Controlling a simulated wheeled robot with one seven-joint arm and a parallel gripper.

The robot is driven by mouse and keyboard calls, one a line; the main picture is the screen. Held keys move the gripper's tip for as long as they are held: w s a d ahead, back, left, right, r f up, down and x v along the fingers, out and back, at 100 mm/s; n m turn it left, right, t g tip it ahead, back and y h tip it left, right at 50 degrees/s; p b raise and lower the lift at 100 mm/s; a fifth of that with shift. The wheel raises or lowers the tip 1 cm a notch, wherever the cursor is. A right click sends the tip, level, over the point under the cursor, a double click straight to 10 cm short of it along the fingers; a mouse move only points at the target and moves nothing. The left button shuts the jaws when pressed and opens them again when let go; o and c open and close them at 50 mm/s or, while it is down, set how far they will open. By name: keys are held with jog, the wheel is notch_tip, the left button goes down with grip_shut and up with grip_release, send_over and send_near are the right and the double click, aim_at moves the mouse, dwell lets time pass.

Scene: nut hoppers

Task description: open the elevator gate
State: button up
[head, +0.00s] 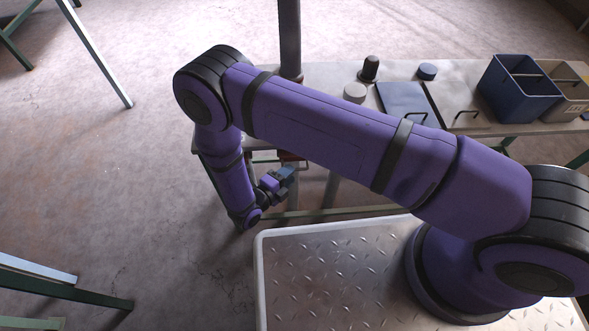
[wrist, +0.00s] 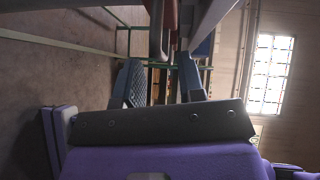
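My gripper (head: 287,173) is low at the table's near edge in the head view, below the dark post. In the wrist view my gripper (wrist: 160,67) has its two fingers apart, with nothing clasped between them. A grey looped handle (wrist: 157,32) beside a reddish part shows just beyond the fingertips; I cannot tell whether they touch. In the head view a small reddish part (head: 291,156) shows under the table edge, close to the fingers. I cannot make out the elevator gate itself for certain; my arm hides part of that area.
The table (head: 330,72) holds a blue two-part bin (head: 508,95), a tan bin (head: 572,103), flat panels with handles, a black knob (head: 370,67), a white disc (head: 355,92) and a blue disc (head: 427,71). A dark post (head: 289,40) rises behind my arm.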

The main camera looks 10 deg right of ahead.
jog(key=shift+x, duration=1.7)
jog(key=shift+s, duration=0.1)
grip_shut()
